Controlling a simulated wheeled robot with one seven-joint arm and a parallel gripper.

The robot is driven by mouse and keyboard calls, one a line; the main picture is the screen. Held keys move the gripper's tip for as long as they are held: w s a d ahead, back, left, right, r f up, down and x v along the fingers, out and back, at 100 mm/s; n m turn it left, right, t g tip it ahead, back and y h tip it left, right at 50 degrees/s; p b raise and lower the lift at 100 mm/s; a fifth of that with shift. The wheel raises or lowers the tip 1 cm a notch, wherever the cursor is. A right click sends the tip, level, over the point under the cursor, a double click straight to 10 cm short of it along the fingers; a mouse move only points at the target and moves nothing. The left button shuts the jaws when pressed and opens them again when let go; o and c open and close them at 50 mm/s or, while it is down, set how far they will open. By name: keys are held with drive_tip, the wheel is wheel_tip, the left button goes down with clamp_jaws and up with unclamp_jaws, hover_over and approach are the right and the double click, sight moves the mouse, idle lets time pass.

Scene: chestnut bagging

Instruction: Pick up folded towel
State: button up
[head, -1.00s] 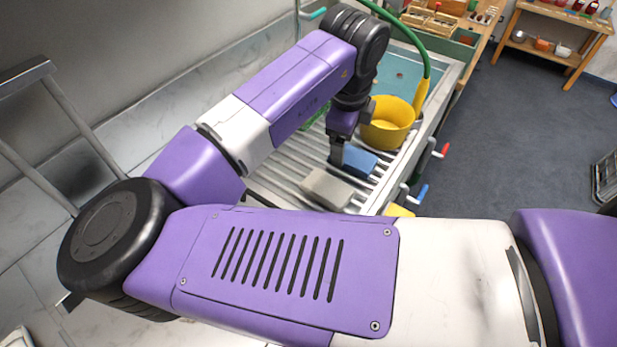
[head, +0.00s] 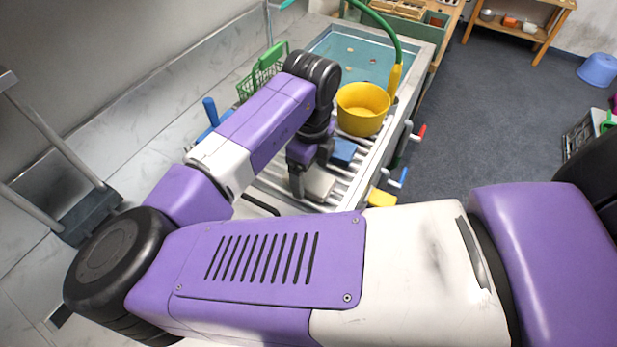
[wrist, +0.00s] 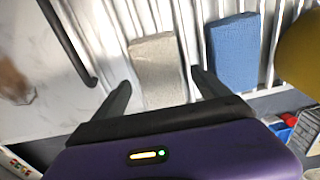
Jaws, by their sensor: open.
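Two flat, folded-looking pads lie on the slatted metal rack. One is grey-beige (head: 319,187) and one is blue (head: 343,151); I cannot tell for certain which is the folded towel. My gripper (head: 297,188) is at the grey-beige pad in the head view and partly hides it. In the wrist view my open gripper (wrist: 162,82) has its fingertips on either side of the near end of the grey-beige pad (wrist: 157,62), with nothing clamped. Contact cannot be told. The blue pad (wrist: 234,52) lies to the right, outside the fingers.
A yellow bucket (head: 361,115) stands behind the blue pad, beside a water basin (head: 352,55) with a green hose (head: 385,27). A green wire basket (head: 262,75) is at the back left. Coloured-handled valves (head: 418,132) line the rack's right side.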

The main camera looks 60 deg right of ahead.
sight(310, 178)
drive_tip(key=shift+f, duration=0.25)
drive_tip(key=c, duration=1.5)
drive_tip(key=shift+o, duration=0.2)
drive_tip(key=shift+r, duration=0.1)
wheel_tip(310, 178, up, 20)
